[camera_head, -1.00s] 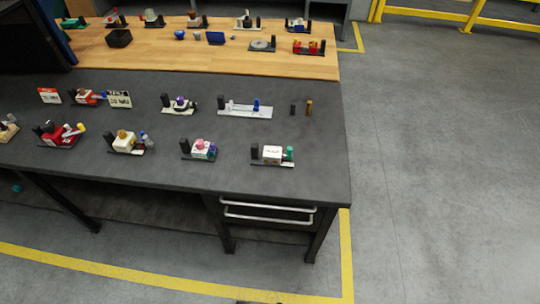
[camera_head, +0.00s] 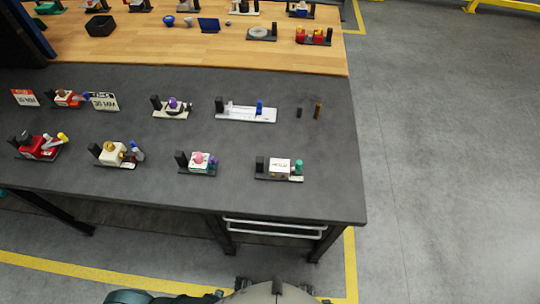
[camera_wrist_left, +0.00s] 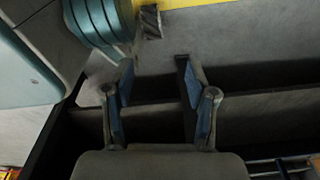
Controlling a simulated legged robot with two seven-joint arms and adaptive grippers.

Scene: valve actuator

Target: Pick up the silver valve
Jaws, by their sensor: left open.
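A round silver-grey valve (camera_head: 262,33) on a dark base sits on the wooden bench top at the back, left of a red and yellow device. I take it for the silver valve, but it is small and I cannot be sure. My left gripper (camera_wrist_left: 157,78) shows in the left wrist view, its two blue-padded fingers apart and nothing between them. It is over the floor and dark bench structure, well away from the valve. Parts of my own body show at the bottom edge of the head view. My right gripper is not in view.
A dark table (camera_head: 330,190) in front holds several small devices, including a white one with blue ends (camera_head: 245,112) and a white block (camera_head: 279,168). Drawer handles (camera_head: 275,227) face me below its front edge. The grey floor (camera_head: 440,160) on the right is clear.

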